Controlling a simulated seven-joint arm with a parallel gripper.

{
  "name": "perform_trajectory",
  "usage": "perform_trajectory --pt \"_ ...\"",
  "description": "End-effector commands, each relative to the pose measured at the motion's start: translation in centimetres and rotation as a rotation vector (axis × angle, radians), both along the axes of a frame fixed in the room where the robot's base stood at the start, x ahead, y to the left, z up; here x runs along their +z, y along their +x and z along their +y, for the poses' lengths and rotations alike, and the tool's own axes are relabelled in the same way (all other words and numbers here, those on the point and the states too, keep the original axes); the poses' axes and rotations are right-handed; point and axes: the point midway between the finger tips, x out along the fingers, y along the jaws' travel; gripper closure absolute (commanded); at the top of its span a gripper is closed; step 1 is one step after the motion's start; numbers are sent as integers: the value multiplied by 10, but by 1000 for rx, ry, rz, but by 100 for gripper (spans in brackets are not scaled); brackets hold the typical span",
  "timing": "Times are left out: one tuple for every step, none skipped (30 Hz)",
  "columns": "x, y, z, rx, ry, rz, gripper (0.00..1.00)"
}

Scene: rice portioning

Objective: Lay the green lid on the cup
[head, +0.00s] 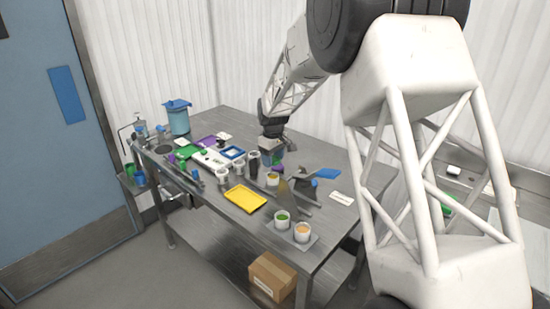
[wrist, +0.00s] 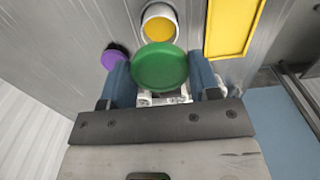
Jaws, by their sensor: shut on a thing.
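My gripper (wrist: 162,84) is shut on the green lid (wrist: 160,66), a round disc between its two blue fingers in the wrist view. A white cup (wrist: 146,14) with yellow contents is just beyond the lid in that view, and the lid overlaps its near edge in the picture. I cannot tell the height of the lid above the cup. In the head view my gripper (head: 272,150) hangs over the table just behind this cup (head: 272,183). The lid is small and hard to make out there. The cup's top looks uncovered.
A purple lid (wrist: 114,58) lies left of the gripper in the wrist view. A yellow tray (head: 245,199) is in front of the cup. Two filled cups (head: 282,223) (head: 302,238) stand at the table's near corner. A scale-like stand with a blue top (head: 326,173) is to the right.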

Motion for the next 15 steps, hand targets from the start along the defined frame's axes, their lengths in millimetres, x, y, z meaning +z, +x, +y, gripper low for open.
perform_trajectory --pt "0 0 0 0 0 0 69" --pt "0 0 0 0 0 0 69" --pt "0 0 0 0 0 0 69" --pt "-1 0 0 0 0 0 69" --pt "-1 0 0 0 0 0 69" --pt "-1 0 0 0 0 0 69" --pt "-2 0 0 0 0 0 69" --pt "-3 0 0 0 0 0 69" --pt "-4 0 0 0 0 0 69" --pt "-5 0 0 0 0 0 69" --pt "-6 0 0 0 0 0 69" --pt "-8 0 0 0 0 0 69" --pt "-9 0 0 0 0 0 69" --pt "-10 0 0 0 0 0 69" --pt "-13 0 0 0 -1 1 69"
